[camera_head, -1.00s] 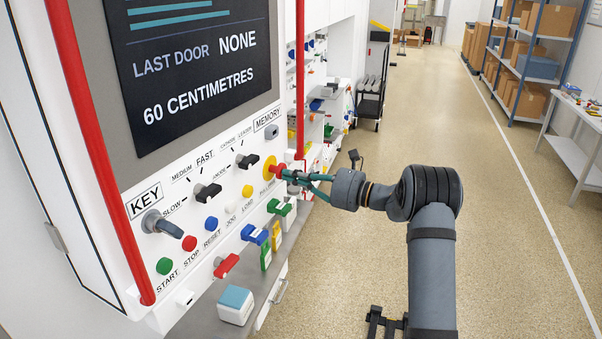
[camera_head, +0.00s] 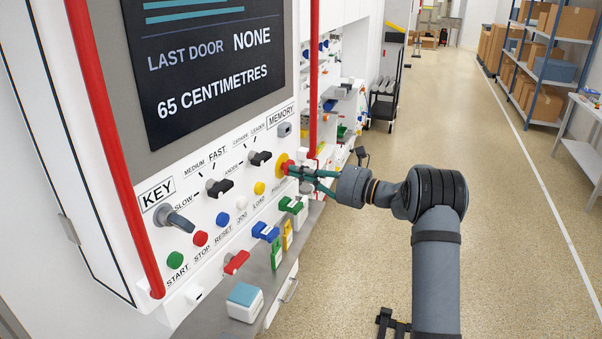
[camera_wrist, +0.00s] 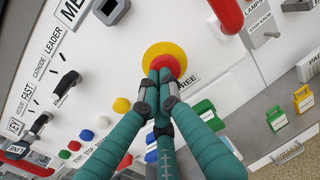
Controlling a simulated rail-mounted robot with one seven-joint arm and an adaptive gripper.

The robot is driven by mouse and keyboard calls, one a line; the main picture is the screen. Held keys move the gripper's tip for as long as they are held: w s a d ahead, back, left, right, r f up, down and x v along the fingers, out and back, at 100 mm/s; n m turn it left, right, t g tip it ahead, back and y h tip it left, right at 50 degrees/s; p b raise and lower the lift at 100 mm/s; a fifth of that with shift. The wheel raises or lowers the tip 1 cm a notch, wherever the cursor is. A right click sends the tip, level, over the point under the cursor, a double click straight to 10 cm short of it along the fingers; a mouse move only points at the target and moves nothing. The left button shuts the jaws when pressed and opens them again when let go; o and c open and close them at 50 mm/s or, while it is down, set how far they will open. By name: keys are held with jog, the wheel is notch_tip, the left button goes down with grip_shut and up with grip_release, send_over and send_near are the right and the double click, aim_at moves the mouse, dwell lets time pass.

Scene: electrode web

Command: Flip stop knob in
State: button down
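The red stop knob (camera_head: 284,167) sits in a round yellow collar on the white panel; in the wrist view the red knob (camera_wrist: 175,64) shows inside the yellow ring. My gripper (camera_head: 292,170) is at the knob, with its teal fingers reaching in from the right. In the wrist view my gripper's fingertips (camera_wrist: 158,76) are close together over the knob's lower left face, with no gap visible. They seem to touch the knob rather than straddle it; contact itself is hard to tell. The fingers hide part of the knob and its label.
Rotary switches (camera_head: 218,187), a key switch (camera_head: 175,220) and coloured buttons (camera_head: 201,238) lie left of the knob. Two red vertical bars (camera_head: 112,150) project from the panel. Below is a grey ledge with a blue-topped box (camera_head: 244,302). The floor to the right is open.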

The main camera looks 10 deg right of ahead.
jog(key=b+v, duration=0.6)
jog(key=v, duration=0.8)
jog(key=shift+w, duration=0.1)
jog(key=p+x, duration=0.6)
jog(key=x, duration=0.4)
jog(key=b+v, duration=0.3)
jog(key=v, duration=0.2)
jog(key=shift+f, duration=0.1)
jog(key=shift+s+d, duration=0.15)
jog(key=shift+s, duration=0.05)
